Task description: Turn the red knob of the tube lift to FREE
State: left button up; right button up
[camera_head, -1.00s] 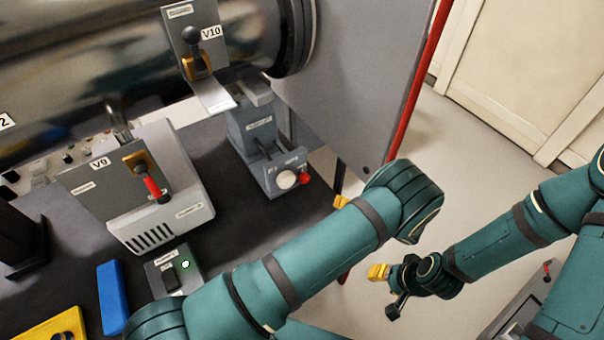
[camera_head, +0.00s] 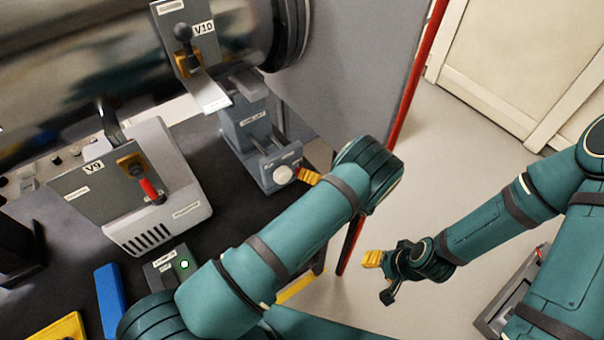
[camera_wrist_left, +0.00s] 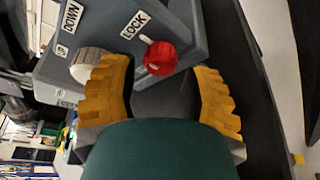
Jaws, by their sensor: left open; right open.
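The tube lift (camera_head: 256,137) is a grey-blue unit on the dark bench under the big metal tube. Its red knob (camera_wrist_left: 160,58) shows in the left wrist view beside a LOCK label (camera_wrist_left: 135,24). A whitish round knob (camera_wrist_left: 88,64) sits left of it, near a DOWN label. My left gripper (camera_wrist_left: 168,92) is open, its yellow fingers on either side of the red knob's lower side; I cannot tell if they touch it. In the head view its fingertips (camera_head: 308,177) mostly hide the red knob. My right gripper (camera_head: 374,259) is open and empty over the floor.
A V9 valve box (camera_head: 135,190) with a red-tipped lever stands left of the lift. The V10 lever (camera_head: 186,50) is above it. A red-edged grey panel (camera_head: 350,70) stands right of it. A blue block (camera_head: 110,300) lies front left.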

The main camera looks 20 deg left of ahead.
pick_arm(q)
jog(key=shift+x, duration=1.3)
grip_shut()
